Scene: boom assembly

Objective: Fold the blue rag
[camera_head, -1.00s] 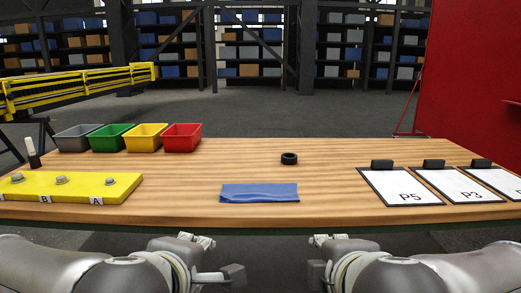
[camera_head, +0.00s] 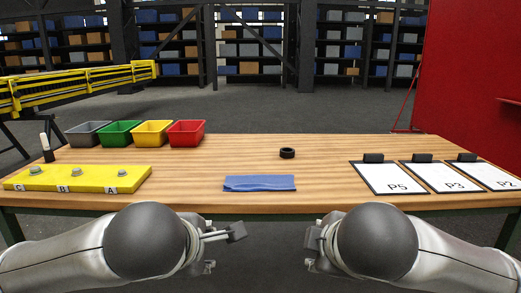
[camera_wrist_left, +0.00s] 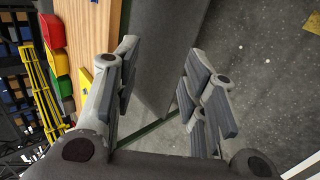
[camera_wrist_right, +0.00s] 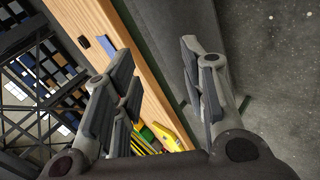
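The blue rag (camera_head: 259,183) lies flat on the wooden table near its front edge, in the middle of the head view. It looks like a wide, short strip. A piece of it also shows in the right wrist view (camera_wrist_right: 106,46). My left gripper (camera_head: 226,238) is in front of the table, below and left of the rag. Its fingers are apart and empty in the left wrist view (camera_wrist_left: 160,95). My right gripper (camera_head: 312,248) is in front of the table, below and right of the rag. Its fingers are apart and empty in the right wrist view (camera_wrist_right: 160,90). Neither touches the rag.
The wooden table (camera_head: 320,200) is clear around the rag. A small black ring (camera_head: 287,153) lies behind it. A yellow board with bolts (camera_head: 77,178) and several bins (camera_head: 186,133) are at left. Clipboards (camera_head: 388,178) lie at right.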

